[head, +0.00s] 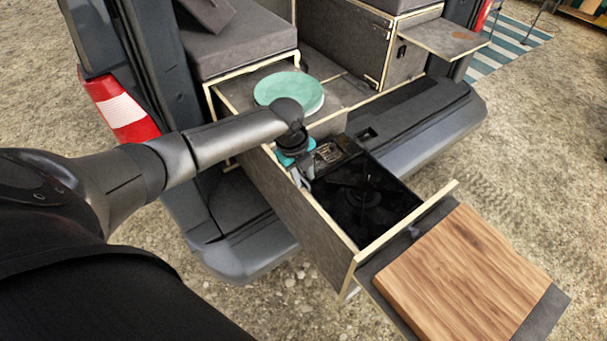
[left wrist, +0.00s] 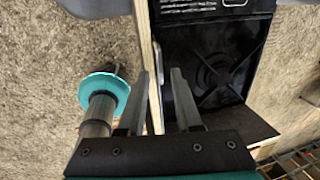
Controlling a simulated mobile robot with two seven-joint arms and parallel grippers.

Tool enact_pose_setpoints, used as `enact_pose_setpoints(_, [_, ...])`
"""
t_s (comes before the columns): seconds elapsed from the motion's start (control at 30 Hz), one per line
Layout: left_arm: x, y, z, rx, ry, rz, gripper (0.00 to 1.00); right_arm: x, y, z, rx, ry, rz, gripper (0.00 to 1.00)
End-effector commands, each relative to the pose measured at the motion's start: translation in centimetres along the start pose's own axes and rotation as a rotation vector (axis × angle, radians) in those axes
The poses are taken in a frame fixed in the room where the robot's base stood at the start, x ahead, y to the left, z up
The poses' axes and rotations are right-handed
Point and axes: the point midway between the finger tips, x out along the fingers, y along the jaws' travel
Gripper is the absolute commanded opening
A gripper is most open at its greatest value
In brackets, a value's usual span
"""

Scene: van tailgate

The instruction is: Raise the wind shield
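A black camping stove (head: 365,200) with a round burner sits in the pulled-out drawer (head: 300,215). In the left wrist view the stove (left wrist: 215,65) is on the right, with a printed label at its top edge. No upright wind shield shows, and I cannot tell a folded one apart from the dark stove parts. My left gripper (head: 304,178) is at the drawer's left wall, near the stove's rear left corner. In the left wrist view its fingers (left wrist: 160,100) are apart, with the light wooden wall edge (left wrist: 146,50) between them. My right gripper is not in view.
A wooden cutting board (head: 465,270) lies on the drawer's front end. Green plates (head: 290,91) lie behind the stove. The van bumper (head: 430,125) passes under the drawer. A grey cushion (head: 240,40) and a side shelf (head: 445,38) are farther back. Gravel ground is open around.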

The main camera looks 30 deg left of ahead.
Motion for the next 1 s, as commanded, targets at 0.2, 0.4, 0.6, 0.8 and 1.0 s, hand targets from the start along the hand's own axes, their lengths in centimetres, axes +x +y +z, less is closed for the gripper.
enact_pose_setpoints(0.2, [-0.02,0.00,0.00,0.000,0.000,0.000,0.07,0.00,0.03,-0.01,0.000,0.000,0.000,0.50])
enact_pose_setpoints(0.4, [-0.03,0.01,0.01,0.000,0.000,0.000,0.00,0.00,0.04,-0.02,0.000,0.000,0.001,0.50])
enact_pose_setpoints(0.6, [-0.03,0.02,0.01,0.000,0.000,0.001,0.00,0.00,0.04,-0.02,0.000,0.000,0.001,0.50])
enact_pose_setpoints(0.8, [-0.03,0.03,0.02,-0.001,0.000,0.001,0.00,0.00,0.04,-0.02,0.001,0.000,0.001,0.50])
enact_pose_setpoints(1.0, [-0.03,0.04,0.02,-0.001,0.000,0.001,0.00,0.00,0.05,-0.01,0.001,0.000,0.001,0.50])
